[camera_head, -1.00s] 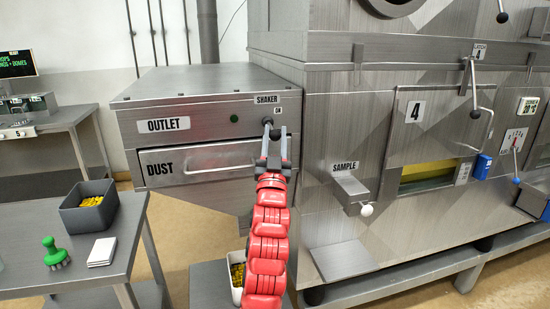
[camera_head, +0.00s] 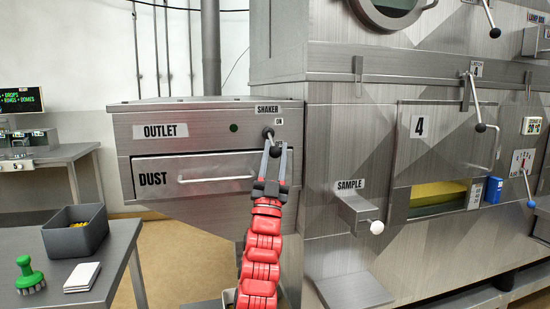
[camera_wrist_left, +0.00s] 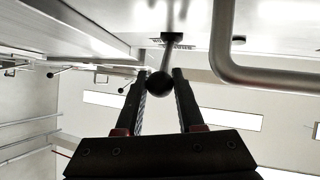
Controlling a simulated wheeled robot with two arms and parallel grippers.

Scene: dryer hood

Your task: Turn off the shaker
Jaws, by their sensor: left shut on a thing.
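The shaker switch (camera_head: 268,133) is a small lever with a dark ball end on the grey outlet panel, under the SHAKER label (camera_head: 268,109). The lever hangs downward, below the ON mark (camera_head: 279,121). My left gripper (camera_head: 276,148) is shut on its ball end. In the left wrist view the black ball (camera_wrist_left: 159,85) sits between the two fingertips, with its stem running up to the panel. The round indicator (camera_head: 234,128) left of the switch looks dark green. The gripper partly covers the lever and the lower mark. My right gripper is not in view.
The dust drawer handle (camera_head: 216,178) lies left of the gripper. The sample spout (camera_head: 358,215) with a white knob juts out at the right. A side table (camera_head: 118,250) at the left holds a grey bin (camera_head: 75,238), a green brush (camera_head: 29,275) and white cards (camera_head: 82,277).

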